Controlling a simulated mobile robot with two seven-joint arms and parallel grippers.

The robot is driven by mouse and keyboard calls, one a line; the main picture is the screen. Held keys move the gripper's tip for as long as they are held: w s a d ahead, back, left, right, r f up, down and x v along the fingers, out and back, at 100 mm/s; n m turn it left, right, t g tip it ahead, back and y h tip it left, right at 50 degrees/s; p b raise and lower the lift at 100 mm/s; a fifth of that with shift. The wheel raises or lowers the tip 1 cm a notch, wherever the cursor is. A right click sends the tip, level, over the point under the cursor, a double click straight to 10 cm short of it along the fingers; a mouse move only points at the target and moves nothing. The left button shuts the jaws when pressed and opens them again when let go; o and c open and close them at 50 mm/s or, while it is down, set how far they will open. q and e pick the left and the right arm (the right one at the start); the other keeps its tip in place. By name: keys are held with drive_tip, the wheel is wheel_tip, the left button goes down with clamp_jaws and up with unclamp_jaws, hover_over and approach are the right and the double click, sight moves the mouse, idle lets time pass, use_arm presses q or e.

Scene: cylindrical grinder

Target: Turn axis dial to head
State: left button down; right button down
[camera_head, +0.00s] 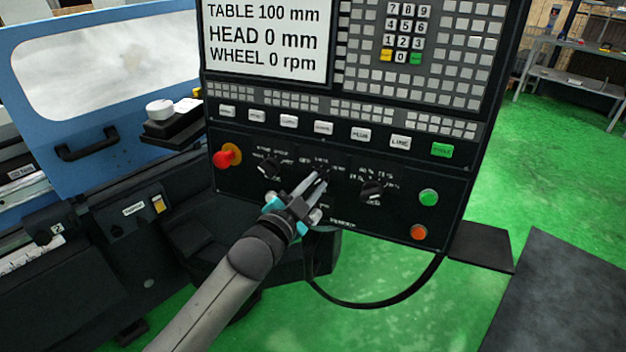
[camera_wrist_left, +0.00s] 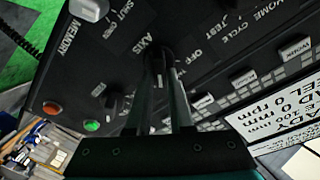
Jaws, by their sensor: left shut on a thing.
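The axis dial (camera_wrist_left: 158,50) is a small black knob on the lower part of the black control panel. In the wrist view the label AXIS stands beside it. My left gripper (camera_head: 320,180) reaches the panel from below, and its two fingers are shut on the dial. The fingers (camera_wrist_left: 162,72) also show in the wrist view, one on each side of the knob. They hide most of the dial in the head view, so I cannot read its setting. The screen (camera_head: 265,38) reads TABLE 100 mm, HEAD 0 mm, WHEEL 0 rpm. My right gripper is not in view.
Another dial (camera_head: 270,168) is left of the gripper and one (camera_head: 371,190) is right. A red emergency knob (camera_head: 227,156) sits at far left, green (camera_head: 428,197) and orange (camera_head: 418,232) buttons at right. A black cable (camera_head: 385,303) hangs below the panel.

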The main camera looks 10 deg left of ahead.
use_arm(q)
drive_tip(key=shift+m, duration=0.3)
drive_tip(key=c, duration=0.8)
unclamp_jaws()
drive_tip(key=v, duration=1.5)
drive_tip(key=shift+a, duration=0.15)
